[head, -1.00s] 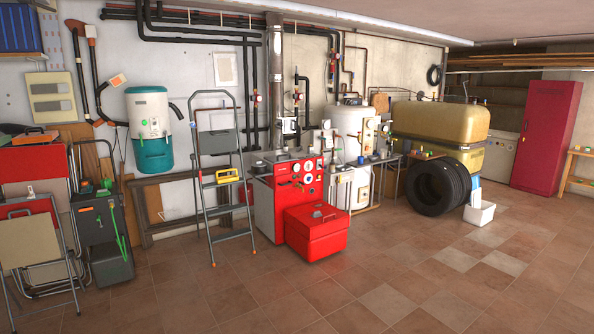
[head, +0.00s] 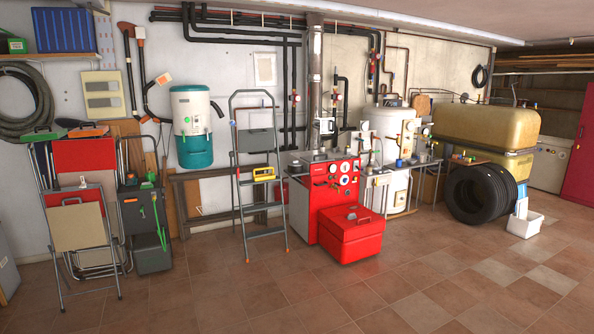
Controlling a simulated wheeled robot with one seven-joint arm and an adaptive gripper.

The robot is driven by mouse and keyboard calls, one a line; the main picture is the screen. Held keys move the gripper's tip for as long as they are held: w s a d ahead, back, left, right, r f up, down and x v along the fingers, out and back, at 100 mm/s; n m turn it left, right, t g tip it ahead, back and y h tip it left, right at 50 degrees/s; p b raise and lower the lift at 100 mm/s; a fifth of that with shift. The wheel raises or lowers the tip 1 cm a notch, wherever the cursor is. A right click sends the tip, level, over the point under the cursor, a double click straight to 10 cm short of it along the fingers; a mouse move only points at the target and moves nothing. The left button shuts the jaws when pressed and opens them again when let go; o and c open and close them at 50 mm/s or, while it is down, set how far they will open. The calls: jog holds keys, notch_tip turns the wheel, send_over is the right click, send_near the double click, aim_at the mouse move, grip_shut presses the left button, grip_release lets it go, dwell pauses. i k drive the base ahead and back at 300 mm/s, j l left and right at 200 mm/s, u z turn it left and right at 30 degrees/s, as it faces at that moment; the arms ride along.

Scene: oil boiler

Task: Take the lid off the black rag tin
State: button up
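I cannot make out a thing that is clearly the black rag tin or its lid. A dark box-like container (head: 153,259) stands low on the floor at the left, below a dark grey panel. I cannot tell whether it is the tin or whether it has a lid. My gripper is not in view.
A folding chair (head: 77,228), a stepladder (head: 263,208), a red chest (head: 350,238) and a red boiler (head: 330,190) stand along the wall. Black tyres (head: 482,194) and a white bin (head: 525,224) are at the right. The tiled floor (head: 230,305) in front is clear.

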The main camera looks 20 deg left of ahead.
aim_at(295, 170)
jog(key=i+j+u, duration=0.25)
jog(key=i, duration=0.15)
jog(key=i+j+u, duration=0.25)
jog(key=i, duration=0.2)
jog(key=i+u, duration=0.25)
jog(key=i, duration=0.2)
jog(key=i+j+u, duration=0.1)
jog(key=i, duration=4.3)
jog(key=i+j+z, duration=0.1)
jog(key=i+z, duration=0.3)
jog(key=i+j+z, duration=0.4)
jog(key=i, duration=0.15)
jog(key=i+j+z, duration=0.8)
jog(key=i+j, duration=0.05)
